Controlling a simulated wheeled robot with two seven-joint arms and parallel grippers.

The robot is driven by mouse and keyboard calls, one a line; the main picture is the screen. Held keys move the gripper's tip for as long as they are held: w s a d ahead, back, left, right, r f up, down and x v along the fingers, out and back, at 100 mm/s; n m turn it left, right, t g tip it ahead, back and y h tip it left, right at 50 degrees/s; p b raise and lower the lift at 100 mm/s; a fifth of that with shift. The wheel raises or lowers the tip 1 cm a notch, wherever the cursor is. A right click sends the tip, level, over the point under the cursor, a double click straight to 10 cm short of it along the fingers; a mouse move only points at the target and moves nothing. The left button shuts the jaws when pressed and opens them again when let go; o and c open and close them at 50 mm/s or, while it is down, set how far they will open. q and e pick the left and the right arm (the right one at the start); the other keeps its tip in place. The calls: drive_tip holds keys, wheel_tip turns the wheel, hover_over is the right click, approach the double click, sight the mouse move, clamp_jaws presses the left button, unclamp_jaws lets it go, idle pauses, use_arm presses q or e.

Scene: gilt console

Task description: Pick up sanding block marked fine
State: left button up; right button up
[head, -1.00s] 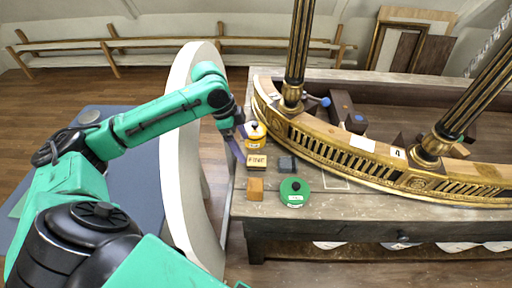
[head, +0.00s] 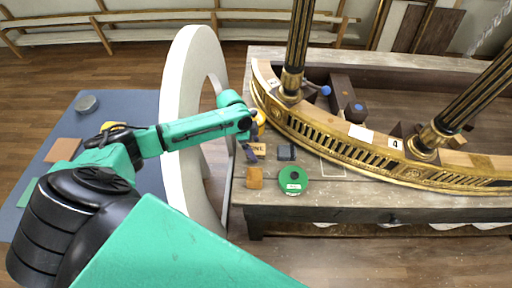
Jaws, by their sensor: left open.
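The sanding block marked fine (head: 260,147) lies on the bench near its left end. I cannot tell whether the fingers touch the block. My right gripper is not in view.
An orange-brown block (head: 255,178), a dark block (head: 286,152) and a green round tin (head: 293,180) sit close by. A yellow tin (head: 261,117) is partly hidden behind my gripper. The gilt curved rail (head: 340,150) stands behind; a large white ring (head: 182,120) stands left of the bench.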

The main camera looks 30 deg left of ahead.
sight(255, 148)
use_arm(q)
drive_tip(key=shift+d+f, duration=0.15)
drive_tip(key=shift+f, duration=0.1)
drive_tip(key=shift+c, duration=0.6)
clamp_jaws()
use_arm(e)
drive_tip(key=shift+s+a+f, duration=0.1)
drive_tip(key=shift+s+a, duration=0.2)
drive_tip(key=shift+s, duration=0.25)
use_arm(q)
drive_tip(key=shift+r, duration=0.1)
drive_tip(key=shift+r, duration=0.25)
wheel_tip(255, 148, up, 19)
drive_tip(key=b, duration=0.3)
drive_tip(key=shift+r+b, duration=0.15)
drive_tip(key=shift+b, duration=0.25)
drive_tip(key=c, duration=0.6)
unclamp_jaws()
drive_tip(key=c, duration=0.6)
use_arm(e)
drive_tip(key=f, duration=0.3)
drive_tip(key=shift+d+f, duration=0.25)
